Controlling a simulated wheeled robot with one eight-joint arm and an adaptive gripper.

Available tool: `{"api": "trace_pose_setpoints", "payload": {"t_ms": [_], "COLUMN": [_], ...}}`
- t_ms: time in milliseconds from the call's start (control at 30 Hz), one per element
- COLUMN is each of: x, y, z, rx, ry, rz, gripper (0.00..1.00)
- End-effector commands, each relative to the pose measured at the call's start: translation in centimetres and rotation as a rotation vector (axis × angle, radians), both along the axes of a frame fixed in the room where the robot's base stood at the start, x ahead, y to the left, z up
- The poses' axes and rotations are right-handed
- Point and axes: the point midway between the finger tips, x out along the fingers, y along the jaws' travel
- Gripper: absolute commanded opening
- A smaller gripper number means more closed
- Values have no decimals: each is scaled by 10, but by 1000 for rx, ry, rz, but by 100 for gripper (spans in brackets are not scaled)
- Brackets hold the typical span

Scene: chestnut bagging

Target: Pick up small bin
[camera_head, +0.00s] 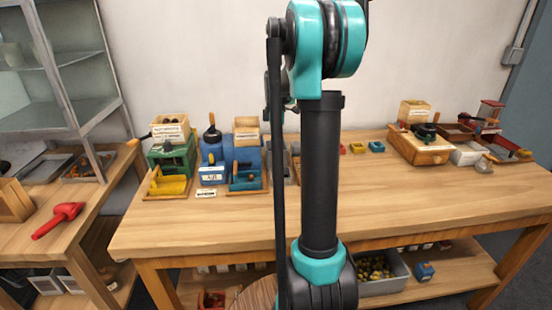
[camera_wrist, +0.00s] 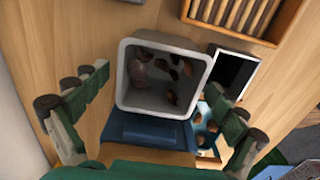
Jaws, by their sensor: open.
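The small bin (camera_wrist: 122,85) is a light grey, square-rimmed, open container in the wrist view, with several brown chestnuts or pieces inside. It sits just above the middle of the picture, slightly tilted in the view. My gripper (camera_wrist: 172,92) is open, with its green and dark fingers at the left and right of the picture and the bin between them. I cannot tell how far the fingers are above the bin; no contact shows. In the head view my arm hides the gripper, and the bin cannot be clearly made out there.
In the wrist view, a blue part (camera_wrist: 150,132) lies against the bin's lower side, and a wooden slatted box (camera_wrist: 285,42) is at upper right. A dark, pale-framed panel (camera_wrist: 234,72) is close at right. In the head view, the workbench (camera_head: 440,190) has clear room at front.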

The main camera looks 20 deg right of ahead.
Motion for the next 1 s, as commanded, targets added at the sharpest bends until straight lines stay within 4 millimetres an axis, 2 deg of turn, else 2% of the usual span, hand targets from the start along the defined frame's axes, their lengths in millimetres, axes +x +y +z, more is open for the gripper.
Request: {"api": "trace_pose_setpoints", "payload": {"t_ms": [100,333,900,1000], "x": [0,0,0,0], "y": [0,0,0,0], "z": [-8,-9,-9,-8], "rx": [0,0,0,0], "ry": [0,0,0,0], "rz": [0,0,0,0], "gripper": [97,97,26,16]}}
